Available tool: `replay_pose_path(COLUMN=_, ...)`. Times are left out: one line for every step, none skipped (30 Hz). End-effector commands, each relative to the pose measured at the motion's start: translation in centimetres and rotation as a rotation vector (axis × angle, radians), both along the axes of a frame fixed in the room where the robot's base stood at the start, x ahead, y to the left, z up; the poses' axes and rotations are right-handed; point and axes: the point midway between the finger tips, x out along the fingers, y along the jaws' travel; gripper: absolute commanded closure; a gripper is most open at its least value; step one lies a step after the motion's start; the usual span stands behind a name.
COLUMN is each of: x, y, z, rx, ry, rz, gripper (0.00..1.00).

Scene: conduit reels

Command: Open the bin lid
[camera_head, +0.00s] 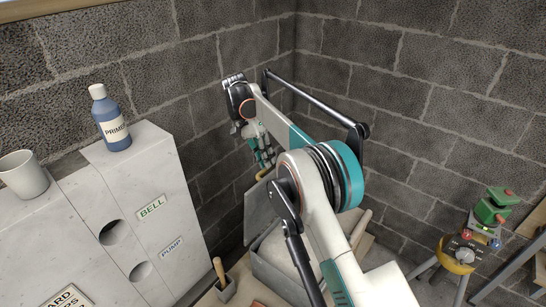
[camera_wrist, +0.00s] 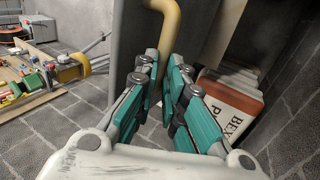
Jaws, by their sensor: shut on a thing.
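A grey bin (camera_head: 272,277) stands low in the middle of the head view, partly hidden behind my arm. A grey panel that looks like its lid (camera_head: 256,212) stands steeply raised at the bin's far left side. A yellow bent handle (camera_head: 264,173) is at the panel's upper edge. In the wrist view the handle (camera_wrist: 192,22) runs down between my fingers, in front of the grey panel (camera_wrist: 135,45). My gripper (camera_head: 265,158) is shut on the handle; its teal fingers (camera_wrist: 168,75) lie on either side of it. The bin's inside is mostly hidden.
A block wall corner is close behind my gripper. A grey cabinet (camera_head: 160,190) with a blue bottle (camera_head: 110,120) and a mug (camera_head: 22,175) stands at left. A yellow stool (camera_head: 457,255) stands at right. An orange-and-white labelled box (camera_wrist: 228,103) is right of my fingers.

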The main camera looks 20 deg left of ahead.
Motion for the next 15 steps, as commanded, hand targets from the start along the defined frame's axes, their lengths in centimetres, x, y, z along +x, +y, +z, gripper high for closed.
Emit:
replay_pose_path(x=-0.29, y=1.11, z=-2.14, rx=0.019, ry=0.002, rz=0.007, gripper=1.0)
replay_pose_path(x=-0.3, y=1.14, z=-2.15, rx=0.018, ry=0.002, rz=0.007, gripper=1.0)
replay_pose_path(x=-0.32, y=1.18, z=-2.16, rx=0.016, ry=0.003, rz=0.007, gripper=1.0)
replay_pose_path(x=-0.32, y=1.2, z=-2.16, rx=0.016, ry=0.003, rz=0.007, gripper=1.0)
replay_pose_path(x=-0.33, y=1.2, z=-2.18, rx=0.015, ry=0.003, rz=0.007, gripper=1.0)
replay_pose_path(x=-0.34, y=1.22, z=-2.18, rx=0.015, ry=0.003, rz=0.007, gripper=1.0)
replay_pose_path(x=-0.34, y=1.22, z=-2.18, rx=0.015, ry=0.003, rz=0.007, gripper=1.0)
replay_pose_path(x=-0.34, y=1.22, z=-2.18, rx=0.015, ry=0.003, rz=0.007, gripper=1.0)
replay_pose_path(x=-0.34, y=1.21, z=-2.19, rx=0.015, ry=0.003, rz=0.007, gripper=1.0)
replay_pose_path(x=-0.34, y=1.21, z=-2.19, rx=0.015, ry=0.003, rz=0.007, gripper=1.0)
replay_pose_path(x=-0.34, y=1.21, z=-2.19, rx=0.015, ry=0.003, rz=0.007, gripper=1.0)
replay_pose_path(x=-0.34, y=1.21, z=-2.19, rx=0.015, ry=0.003, rz=0.007, gripper=1.0)
replay_pose_path(x=-0.34, y=1.21, z=-2.19, rx=0.015, ry=0.003, rz=0.007, gripper=1.0)
replay_pose_path(x=-0.34, y=1.21, z=-2.19, rx=0.015, ry=0.003, rz=0.007, gripper=1.0)
replay_pose_path(x=-0.33, y=1.2, z=-2.21, rx=0.014, ry=0.003, rz=0.007, gripper=0.81)
